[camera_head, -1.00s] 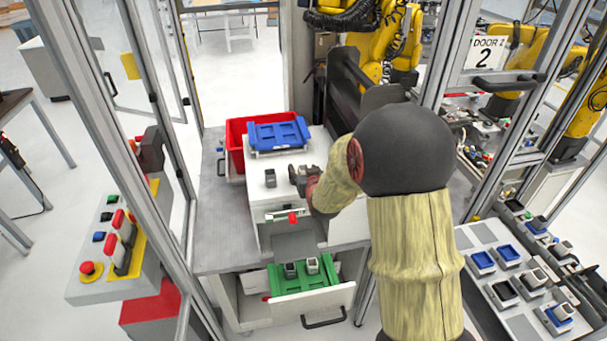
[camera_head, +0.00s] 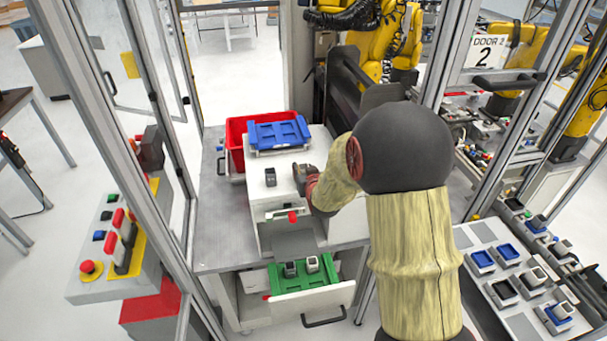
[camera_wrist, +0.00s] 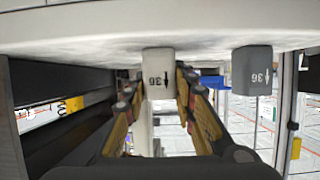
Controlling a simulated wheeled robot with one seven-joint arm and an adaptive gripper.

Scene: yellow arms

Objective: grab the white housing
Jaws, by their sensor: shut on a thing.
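The white housing (camera_wrist: 158,73) is a small block marked "36" in the wrist view, between the two fingers of my gripper (camera_wrist: 160,90). My gripper is shut on it, at the white work surface. In the head view my gripper (camera_head: 301,180) is low over the white top (camera_head: 287,163), and the housing there is hidden by the fingers. A second, greyer housing (camera_wrist: 252,70), also marked "36", stands beside it, apart from the fingers. It shows as a small dark-topped block (camera_head: 271,177) left of my gripper in the head view.
A blue tray (camera_head: 278,134) lies behind my gripper, beside a red bin (camera_head: 236,146). Below, an open drawer (camera_head: 314,303) holds a green tray (camera_head: 324,275) with two housings. A glazed frame post (camera_head: 118,170) stands left. More housings stand on a panel (camera_head: 488,238) at right.

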